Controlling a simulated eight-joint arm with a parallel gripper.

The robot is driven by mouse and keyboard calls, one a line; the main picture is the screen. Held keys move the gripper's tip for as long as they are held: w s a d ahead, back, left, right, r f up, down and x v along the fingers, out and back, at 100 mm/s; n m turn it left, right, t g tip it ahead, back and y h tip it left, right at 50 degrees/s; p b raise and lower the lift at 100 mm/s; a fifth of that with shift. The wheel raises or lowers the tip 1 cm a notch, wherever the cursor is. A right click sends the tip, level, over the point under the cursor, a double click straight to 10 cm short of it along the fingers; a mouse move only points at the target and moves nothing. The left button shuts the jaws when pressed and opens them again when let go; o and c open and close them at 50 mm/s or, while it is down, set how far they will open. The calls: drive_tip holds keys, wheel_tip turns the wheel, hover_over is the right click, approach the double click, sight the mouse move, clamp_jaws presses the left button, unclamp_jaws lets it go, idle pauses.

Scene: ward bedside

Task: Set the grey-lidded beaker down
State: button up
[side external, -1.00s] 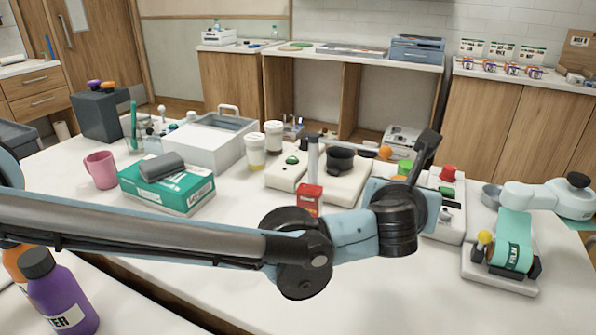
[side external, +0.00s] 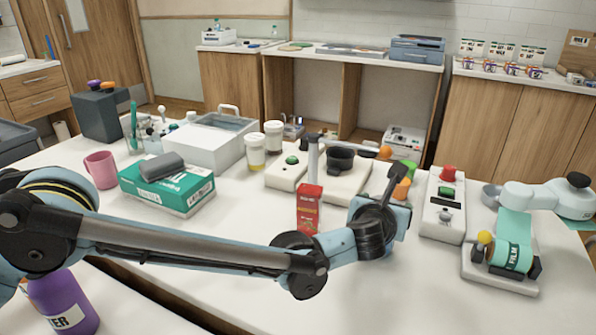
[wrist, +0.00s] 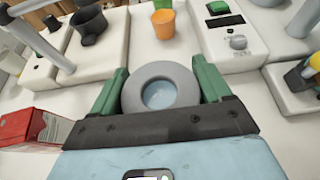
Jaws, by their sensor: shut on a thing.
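The grey-lidded beaker (wrist: 160,94) shows from above in the wrist view as a thick grey ring with a pale blue centre. My gripper (wrist: 160,75) is shut on it, with one green finger on its left side and one on its right. In the side external view my wrist hides the beaker and fingers. The beaker's lower part is out of sight, so I cannot tell whether it touches the white tabletop (side external: 350,290).
A red carton (side external: 308,208) stands left of my wrist. An orange cup (wrist: 163,24) stands just beyond the beaker. A white device with a red knob (side external: 445,205) and a film dispenser (side external: 508,258) are to the right. A green box (side external: 166,188) lies farther left.

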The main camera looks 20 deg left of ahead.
drive_tip(key=o, duration=1.3)
drive_tip(key=shift+f, duration=0.15)
drive_tip(key=shift+c, duration=0.2)
